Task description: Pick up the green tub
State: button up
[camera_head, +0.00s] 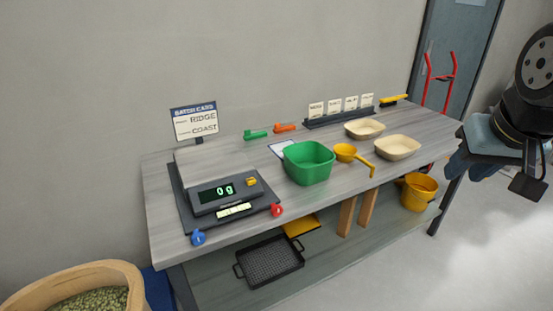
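The green tub (308,163) stands upright on the grey table, right of the scale and left of a yellow scoop. It looks empty as far as I can see inside. My arm comes in at the right edge of the view, beyond the table's right end and well apart from the tub. My gripper (527,184) is only partly seen there, dark against the floor, and I cannot make out whether its fingers are apart. Nothing touches the tub from my side.
The scale (225,190) stands left of the tub. The yellow scoop (345,152) is close on its right, with two beige bowls (398,147) beyond. A card rack (340,116) stands behind. A black tray (269,262) and yellow bucket (419,192) are below the tabletop.

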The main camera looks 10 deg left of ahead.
aim_at(308, 164)
jog(key=u, duration=0.45)
jog(key=i, duration=0.95)
jog(key=u, duration=0.65)
jog(key=k, duration=0.85)
jog(key=u, duration=0.2)
jog(key=i, duration=0.95)
jog(key=z, duration=0.1)
